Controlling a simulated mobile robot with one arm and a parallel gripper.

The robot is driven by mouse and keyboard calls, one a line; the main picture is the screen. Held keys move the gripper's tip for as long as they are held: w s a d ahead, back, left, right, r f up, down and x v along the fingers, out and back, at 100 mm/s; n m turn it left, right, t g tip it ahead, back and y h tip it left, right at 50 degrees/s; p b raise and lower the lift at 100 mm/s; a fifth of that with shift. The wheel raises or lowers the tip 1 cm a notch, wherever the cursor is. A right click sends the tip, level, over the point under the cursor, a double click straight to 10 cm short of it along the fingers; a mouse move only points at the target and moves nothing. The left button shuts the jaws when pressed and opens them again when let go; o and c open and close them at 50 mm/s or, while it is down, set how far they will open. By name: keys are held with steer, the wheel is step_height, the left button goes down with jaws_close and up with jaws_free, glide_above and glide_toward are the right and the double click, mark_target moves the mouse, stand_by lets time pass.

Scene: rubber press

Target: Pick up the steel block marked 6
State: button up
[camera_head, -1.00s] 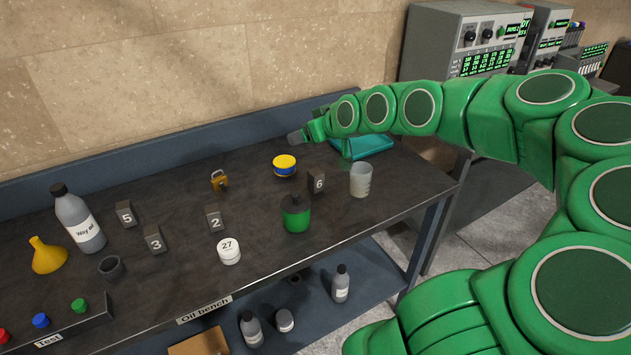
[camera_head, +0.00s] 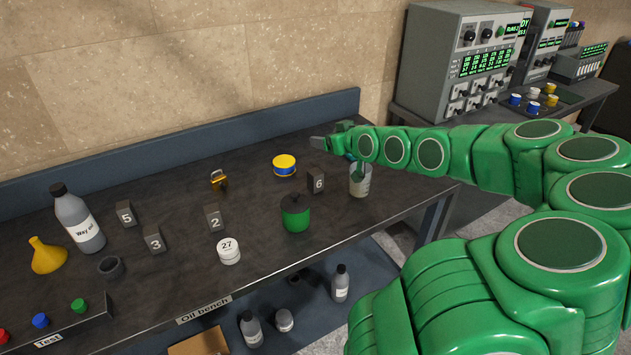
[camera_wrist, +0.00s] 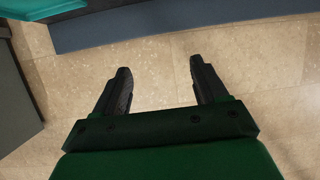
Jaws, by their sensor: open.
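The steel block marked 6 (camera_head: 316,183) stands upright on the dark bench, between the green lidded pot and the grey beaker. My gripper (camera_head: 318,143) is above the bench, behind and a little above the block in the head view, and apart from it. In the wrist view my gripper (camera_wrist: 160,88) has its two fingers spread with nothing between them. The wrist view faces the tiled wall, and the block is not in it.
A grey beaker (camera_head: 360,181) stands just right of the block, under my arm. A green pot (camera_head: 295,213) is in front left and a yellow-topped tin (camera_head: 284,165) behind left. Blocks 2 (camera_head: 214,218), 3 (camera_head: 154,239) and 5 (camera_head: 126,214) stand further left.

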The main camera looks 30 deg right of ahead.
glide_toward(312, 173)
steer(key=w, duration=0.1)
steer(key=w+d+f, duration=0.1)
steer(key=w+d, duration=0.1)
steer(key=w, duration=0.1)
steer(key=shift+f, duration=0.4)
steer(key=shift+x, duration=1.5)
steer(key=shift+w+a+f, duration=0.3)
steer(key=shift+w+f, duration=0.15)
steer(key=shift+w, duration=0.2)
steer(key=shift+w+a+f, duration=0.35)
steer(key=shift+w+f, duration=0.05)
steer(key=shift+w, duration=0.25)
steer(key=shift+x, duration=0.9)
steer(key=shift+c, duration=0.3)
jaws_close()
